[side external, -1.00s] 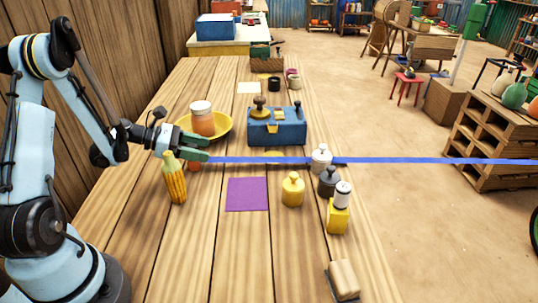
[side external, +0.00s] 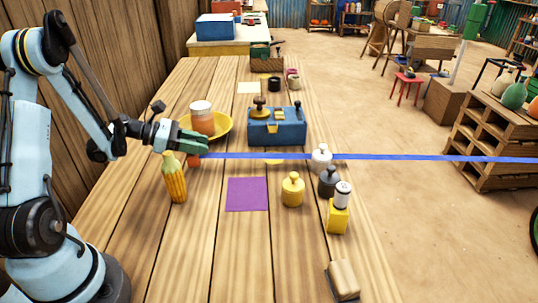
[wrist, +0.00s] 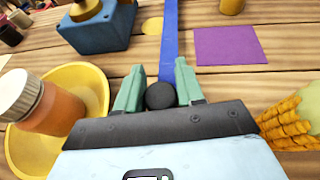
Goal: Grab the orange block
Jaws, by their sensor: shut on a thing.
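The orange block (side external: 193,161) shows as a small orange-red patch just under the green fingers of my gripper (side external: 194,146) in the side view; most of it is hidden. The fingers are drawn together on it. In the wrist view, my gripper (wrist: 158,78) has a black round thing (wrist: 160,95) between its fingers, and the block cannot be made out there. How high the block is above the table is unclear.
A long blue strip (side external: 430,158) runs right from the fingers, past the table edge. A yellow bowl (side external: 226,130) with a jar (side external: 202,121) stands behind my gripper; a corn-like yellow bottle (side external: 175,181) is in front. A purple sheet (side external: 247,194) and several weights lie to the right.

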